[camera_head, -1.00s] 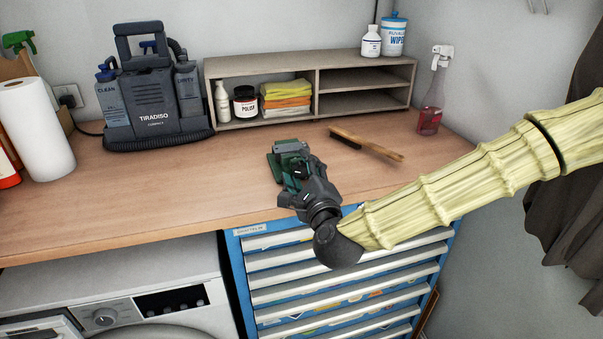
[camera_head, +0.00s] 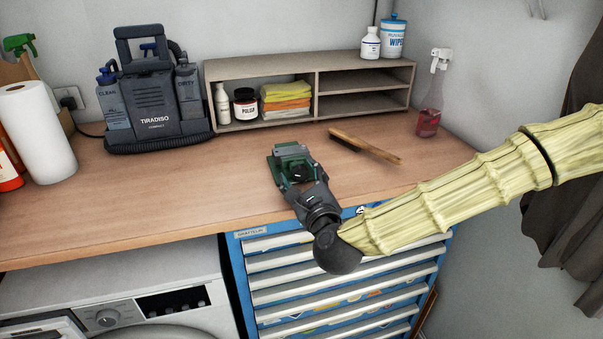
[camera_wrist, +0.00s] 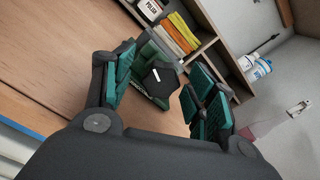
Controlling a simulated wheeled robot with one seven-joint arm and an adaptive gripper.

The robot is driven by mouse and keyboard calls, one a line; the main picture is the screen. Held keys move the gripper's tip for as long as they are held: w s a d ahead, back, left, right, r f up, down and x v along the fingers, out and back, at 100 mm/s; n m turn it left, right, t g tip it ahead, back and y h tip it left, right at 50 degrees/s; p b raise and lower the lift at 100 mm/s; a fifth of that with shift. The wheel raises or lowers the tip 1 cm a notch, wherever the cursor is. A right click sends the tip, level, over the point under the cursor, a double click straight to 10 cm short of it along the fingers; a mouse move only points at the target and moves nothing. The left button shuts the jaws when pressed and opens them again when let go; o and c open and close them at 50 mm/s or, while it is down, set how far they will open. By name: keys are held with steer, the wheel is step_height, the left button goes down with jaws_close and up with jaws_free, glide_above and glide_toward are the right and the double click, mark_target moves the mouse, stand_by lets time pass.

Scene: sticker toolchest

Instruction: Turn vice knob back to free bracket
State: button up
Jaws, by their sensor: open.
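The green vice (camera_head: 285,155) stands on the wooden workbench near its front edge, partly hidden by my gripper in the head view. In the wrist view, its dark knob (camera_wrist: 160,80) with a white mark faces me, and a green part of the vice (camera_wrist: 152,50) shows behind it. My gripper (camera_head: 298,175) is open, with its green-padded fingers (camera_wrist: 158,88) on either side of the knob. I cannot tell whether a pad touches the knob. A grey piece (camera_head: 292,148) shows on top of the vice; I cannot tell for sure that it is the bracket.
A wooden brush (camera_head: 366,147) lies to the right of the vice. A grey shelf (camera_head: 316,92) with bottles and folded cloths stands behind. A black-grey cleaning machine (camera_head: 152,95) is at the left. Blue drawers (camera_head: 340,280) are below. The bench left of the vice is clear.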

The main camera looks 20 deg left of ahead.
steer(key=m+p, duration=0.2)
steer(key=m, duration=0.2)
steer(key=shift+d+r+m, duration=0.1)
steer(key=shift+r+m, duration=0.05)
steer(key=shift+m, duration=0.25)
steer(key=b+v, duration=0.3)
steer(key=v, duration=0.7)
steer(key=s+d+f+n+g+h+p, duration=0.1)
steer(key=f+n, duration=0.3)
steer(key=f, duration=0.4)
steer(key=s+d+f+n+g+p, duration=0.1)
steer(key=s+d+f+n+g, duration=0.2)
steer(key=f, duration=0.4)
steer(key=s+d+f+n+g+h+p, duration=0.1)
steer(key=s+d+f+n+g, duration=0.1)
steer(key=f, duration=0.6)
steer(key=shift+s+d+f+n+g+h, duration=0.3)
steer(key=shift+s+n, duration=0.35)
steer(key=shift+n, duration=0.65)
steer(key=shift+f, duration=0.1)
